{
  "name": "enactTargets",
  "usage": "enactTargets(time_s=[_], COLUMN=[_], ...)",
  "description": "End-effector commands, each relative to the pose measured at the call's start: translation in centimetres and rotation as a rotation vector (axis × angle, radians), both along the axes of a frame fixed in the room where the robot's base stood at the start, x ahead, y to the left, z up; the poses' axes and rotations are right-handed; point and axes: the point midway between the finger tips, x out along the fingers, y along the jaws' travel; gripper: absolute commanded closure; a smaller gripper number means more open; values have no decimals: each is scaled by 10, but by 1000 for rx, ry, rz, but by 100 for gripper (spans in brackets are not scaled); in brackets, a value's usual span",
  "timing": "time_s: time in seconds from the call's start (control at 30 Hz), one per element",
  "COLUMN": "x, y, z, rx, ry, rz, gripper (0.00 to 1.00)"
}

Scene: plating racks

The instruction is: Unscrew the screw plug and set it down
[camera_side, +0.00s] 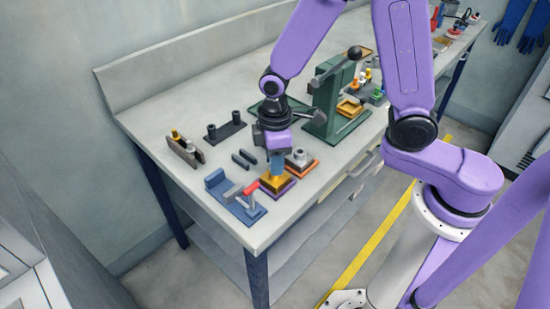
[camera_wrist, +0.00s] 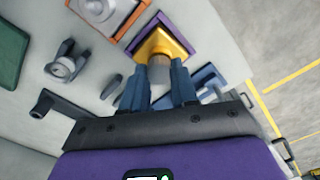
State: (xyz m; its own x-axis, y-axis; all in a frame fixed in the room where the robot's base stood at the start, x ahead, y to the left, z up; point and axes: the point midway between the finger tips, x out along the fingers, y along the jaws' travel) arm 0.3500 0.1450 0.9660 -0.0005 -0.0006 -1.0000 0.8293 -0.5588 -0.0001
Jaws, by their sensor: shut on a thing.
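My gripper (camera_side: 277,167) points down over a yellow block on a purple base (camera_side: 290,190) near the front of the bench. In the wrist view, its two blue fingers (camera_wrist: 160,92) are shut on a grey cylindrical piece, which I take as the screw plug (camera_wrist: 160,72). The plug stands at the yellow block (camera_wrist: 162,46), whose purple base (camera_wrist: 133,46) shows around it. The fingers hide most of the plug in the side view. I cannot tell whether its thread is still in the block.
A grey fitting on an orange base (camera_side: 300,161) stands close to the right. A blue clamp with a red handle (camera_side: 237,195) stands close in front-left. A dark two-post stand (camera_side: 226,131) and a green press (camera_side: 325,110) stand farther back.

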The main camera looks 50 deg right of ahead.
Motion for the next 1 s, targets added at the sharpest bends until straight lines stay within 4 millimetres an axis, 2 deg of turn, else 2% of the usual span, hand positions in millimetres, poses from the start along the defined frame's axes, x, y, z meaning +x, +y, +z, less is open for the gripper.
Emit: enactTargets(time_s=[0.27,0.9,0.93,1.0], x=[1,1,1,1], y=[0,0,0,0], z=[0,1,1,1], rx=[1,1,1,1], ry=[-2,-2,-2,-2], rz=[26,755,750,747], gripper=[100,100,82,100])
